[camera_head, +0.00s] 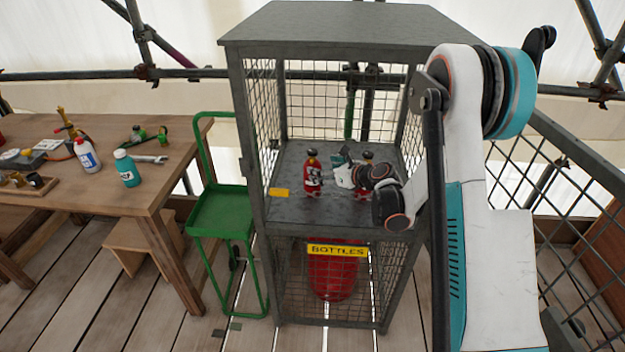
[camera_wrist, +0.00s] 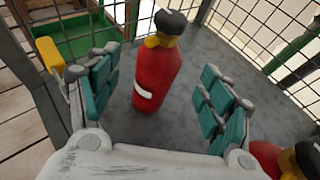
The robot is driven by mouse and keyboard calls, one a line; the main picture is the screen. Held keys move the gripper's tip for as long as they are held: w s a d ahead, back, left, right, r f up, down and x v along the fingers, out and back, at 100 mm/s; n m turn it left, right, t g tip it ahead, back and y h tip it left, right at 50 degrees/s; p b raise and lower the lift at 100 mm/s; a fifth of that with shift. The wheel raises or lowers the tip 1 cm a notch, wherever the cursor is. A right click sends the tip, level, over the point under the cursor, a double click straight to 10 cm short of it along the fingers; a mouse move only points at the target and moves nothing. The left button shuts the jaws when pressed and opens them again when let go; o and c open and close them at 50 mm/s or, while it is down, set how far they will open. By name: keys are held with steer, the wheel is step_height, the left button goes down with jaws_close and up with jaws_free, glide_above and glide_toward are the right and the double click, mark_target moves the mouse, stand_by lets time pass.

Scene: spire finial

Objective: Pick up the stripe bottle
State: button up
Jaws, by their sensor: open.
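A red bottle (camera_head: 312,174) with a black cap stands upright on the cage's upper shelf. In the wrist view this red bottle (camera_wrist: 158,78) shows a white stripe low on its side and a yellow collar under the cap. My gripper (camera_head: 338,160) is open, to the right of this bottle in the head view. In the wrist view the bottle stands between and beyond my spread fingers, with no clear contact. A second red bottle (camera_head: 367,160) stands to the right, partly hidden behind my gripper; its black-capped top (camera_wrist: 305,158) shows at the lower right of the wrist view.
The shelf (camera_head: 290,208) is walled by wire mesh and metal posts, with a roof above. A yellow tag (camera_head: 279,193) sits at its front left. A red cylinder (camera_head: 333,285) stands below. A green trolley (camera_head: 222,213) and a cluttered workbench (camera_head: 165,185) are left.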

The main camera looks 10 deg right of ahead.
mark_target(312, 162)
steer(key=shift+w+a, duration=0.3)
steer(key=shift+w, duration=0.3)
steer(key=x, duration=0.1)
steer(key=b+x, duration=0.1)
steer(key=x, duration=0.1)
steer(key=r+x, duration=0.1)
steer(key=x, duration=0.1)
steer(key=shift+w+a+f+b, duration=0.1)
steer(key=shift+w+a+b, duration=0.05)
steer(key=shift+w+b, duration=0.15)
jaws_close()
